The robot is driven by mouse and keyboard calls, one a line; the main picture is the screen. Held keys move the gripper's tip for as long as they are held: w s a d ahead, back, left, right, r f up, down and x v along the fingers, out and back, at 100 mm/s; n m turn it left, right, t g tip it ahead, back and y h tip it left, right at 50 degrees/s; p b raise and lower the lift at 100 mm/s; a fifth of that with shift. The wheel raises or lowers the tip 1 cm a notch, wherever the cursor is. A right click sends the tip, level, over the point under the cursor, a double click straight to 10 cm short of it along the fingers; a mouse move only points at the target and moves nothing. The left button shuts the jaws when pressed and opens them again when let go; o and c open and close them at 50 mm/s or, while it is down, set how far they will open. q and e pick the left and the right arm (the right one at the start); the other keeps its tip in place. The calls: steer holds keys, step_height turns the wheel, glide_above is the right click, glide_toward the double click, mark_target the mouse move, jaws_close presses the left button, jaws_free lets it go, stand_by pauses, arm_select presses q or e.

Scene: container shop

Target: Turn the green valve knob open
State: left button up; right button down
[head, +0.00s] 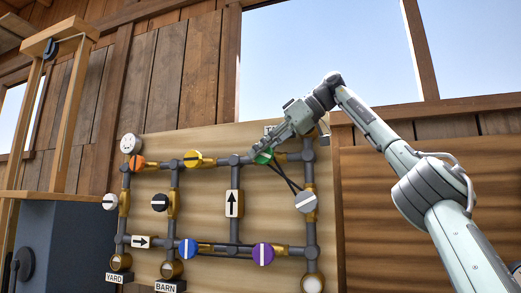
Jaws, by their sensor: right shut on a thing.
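The green valve knob (263,157) sits on the top pipe of the pipe board, right of its middle. My right gripper (262,149) reaches it from the upper right and is shut on it. The fingers cover part of the knob, so the angle of its marking cannot be told. My left gripper is not in view.
The wooden board (205,230) carries grey pipes with other knobs: orange (136,162), yellow (193,159), black (160,202), blue (188,249), purple (263,254), grey (306,202) and white (110,202). Arrow plates and YARD (115,278) and BARN (170,286) signs show. A wooden frame stands left.

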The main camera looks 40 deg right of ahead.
steer(key=c, duration=1.5)
jaws_free()
steer(key=shift+r, duration=0.1)
steer(key=shift+s+d+r, duration=0.2)
steer(key=shift+s, duration=0.05)
steer(key=s+d, duration=0.2)
steer(key=s, duration=0.2)
steer(key=s+d+r, duration=0.1)
steer(key=s+d, duration=0.1)
steer(key=s, duration=0.3)
steer(key=s+d+r, duration=0.1)
steer(key=s+d, duration=0.2)
steer(key=s, duration=0.1)
steer(key=shift+s+r, duration=0.15)
steer(key=shift+s, duration=0.25)
steer(key=shift+o, duration=0.2)
